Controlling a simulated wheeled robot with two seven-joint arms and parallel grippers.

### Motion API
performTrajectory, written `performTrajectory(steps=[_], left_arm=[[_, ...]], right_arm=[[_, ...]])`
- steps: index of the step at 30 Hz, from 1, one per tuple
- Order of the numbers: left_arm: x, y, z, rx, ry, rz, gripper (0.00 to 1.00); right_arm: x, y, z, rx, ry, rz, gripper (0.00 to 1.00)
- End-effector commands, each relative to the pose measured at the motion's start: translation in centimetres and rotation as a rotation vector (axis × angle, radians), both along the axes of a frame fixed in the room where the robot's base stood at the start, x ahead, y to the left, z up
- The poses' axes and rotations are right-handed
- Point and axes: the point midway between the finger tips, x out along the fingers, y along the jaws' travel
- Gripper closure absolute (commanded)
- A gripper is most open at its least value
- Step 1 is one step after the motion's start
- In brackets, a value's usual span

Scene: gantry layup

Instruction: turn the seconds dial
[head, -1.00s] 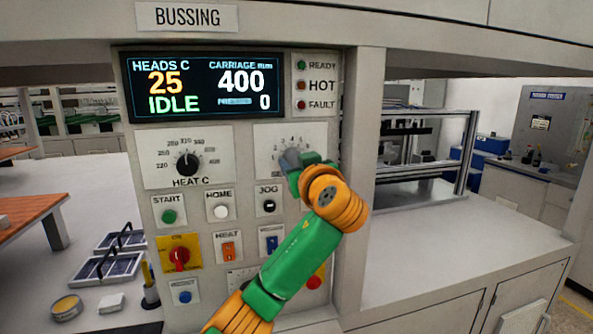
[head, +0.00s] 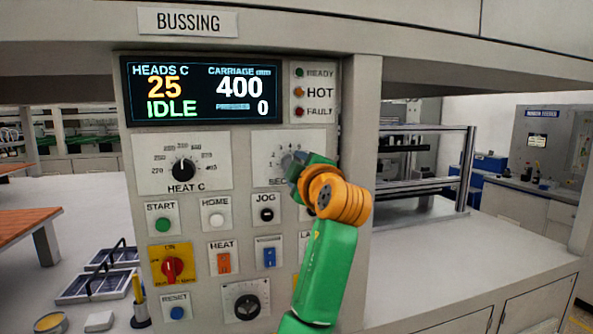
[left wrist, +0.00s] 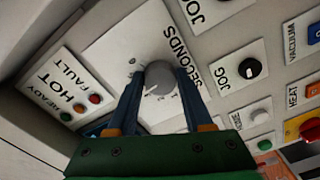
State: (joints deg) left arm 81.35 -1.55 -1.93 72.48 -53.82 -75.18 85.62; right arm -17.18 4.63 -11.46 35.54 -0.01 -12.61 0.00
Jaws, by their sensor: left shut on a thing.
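The seconds dial (left wrist: 160,79) is a grey round knob on a white plate marked SECONDS in the left wrist view. My left gripper (left wrist: 157,75) is shut on it, with one dark finger on each side of the knob. In the head view the SECONDS plate (head: 312,141) is right of the heat dial, partly covered by my arm. My left gripper (head: 291,163) hides most of the knob there. I cannot read which number the dial points to. My right gripper is in neither view.
The HEAT C dial (head: 184,170) sits left on the same panel. The JOG switch (head: 267,213), HOME button (head: 216,220) and a red rotary switch (head: 172,268) lie below. The display (head: 203,91) above reads 25, IDLE, 400 and 0.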

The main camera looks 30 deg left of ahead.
Motion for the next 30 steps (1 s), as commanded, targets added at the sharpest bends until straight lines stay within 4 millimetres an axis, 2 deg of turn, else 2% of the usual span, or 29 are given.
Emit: performTrajectory(steps=[18, 30], left_arm=[[0.0, 0.0, 0.0, -0.378, -0.434, 0.003, 1.00], [0.1, 0.0, -0.1, -0.565, -0.648, 0.005, 1.00]], right_arm=[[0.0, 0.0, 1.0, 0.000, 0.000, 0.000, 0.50], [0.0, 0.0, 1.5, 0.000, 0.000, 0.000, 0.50]])
